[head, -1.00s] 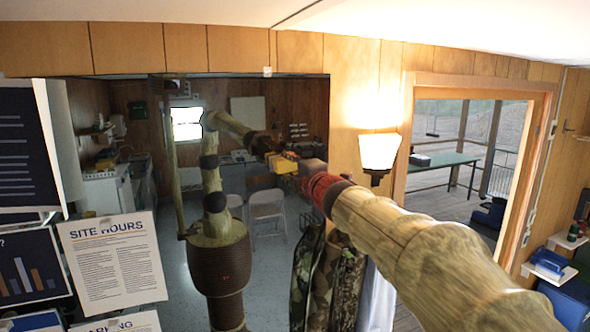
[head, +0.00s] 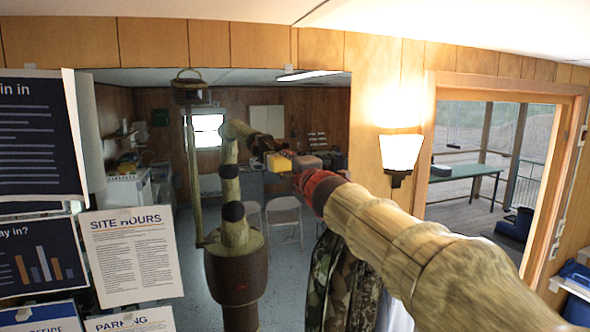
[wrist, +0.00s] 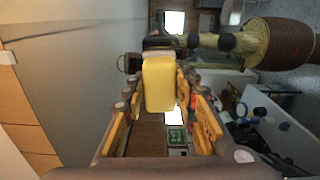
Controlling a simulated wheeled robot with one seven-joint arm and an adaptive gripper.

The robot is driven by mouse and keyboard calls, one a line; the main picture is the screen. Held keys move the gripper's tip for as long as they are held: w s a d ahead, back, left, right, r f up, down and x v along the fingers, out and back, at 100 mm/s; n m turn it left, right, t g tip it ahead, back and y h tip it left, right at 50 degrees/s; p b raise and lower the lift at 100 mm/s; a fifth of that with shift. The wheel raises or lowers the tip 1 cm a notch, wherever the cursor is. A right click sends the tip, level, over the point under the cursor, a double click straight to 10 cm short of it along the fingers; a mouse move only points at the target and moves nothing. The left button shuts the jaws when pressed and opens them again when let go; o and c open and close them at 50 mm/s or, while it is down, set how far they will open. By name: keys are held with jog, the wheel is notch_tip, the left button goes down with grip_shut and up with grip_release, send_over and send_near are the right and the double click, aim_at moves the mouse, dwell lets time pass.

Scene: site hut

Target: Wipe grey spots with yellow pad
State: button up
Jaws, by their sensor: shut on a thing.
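A large mirror-like panel (head: 350,110) fills the middle of the head view and shows my own column and arm reflected. My gripper (head: 292,164) is in front of it, at the end of my arm. In the wrist view my gripper (wrist: 160,100) is shut on the yellow pad (wrist: 159,82), which points away from the wrist. Yellow also shows at the gripper's tip in the head view, where pad, fingers and reflection are hard to separate. I cannot tell whether the pad touches the panel. I cannot make out any grey spots.
Papers, one a site hours notice (head: 130,255), hang at the left. A lit wall lamp (head: 400,152) is right of the panel, beside a wood-framed opening (head: 430,150). Camouflage clothing (head: 335,280) hangs below my arm. A blue bin (head: 575,275) stands at the far right.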

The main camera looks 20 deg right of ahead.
jog(key=shift+a+b, duration=0.4)
jog(key=shift+a, duration=0.4)
jog(key=a+b, duration=0.2)
jog(key=a, duration=0.1)
jog(key=shift+a+f, duration=0.1)
jog(key=shift+f, duration=0.05)
jog(key=shift+a+b, duration=0.2)
jog(key=shift+b, duration=0.2)
jog(key=shift+s, duration=0.1)
jog(key=shift+s, duration=2.85)
jog(key=s, duration=0.3)
jog(key=shift+p, duration=0.4)
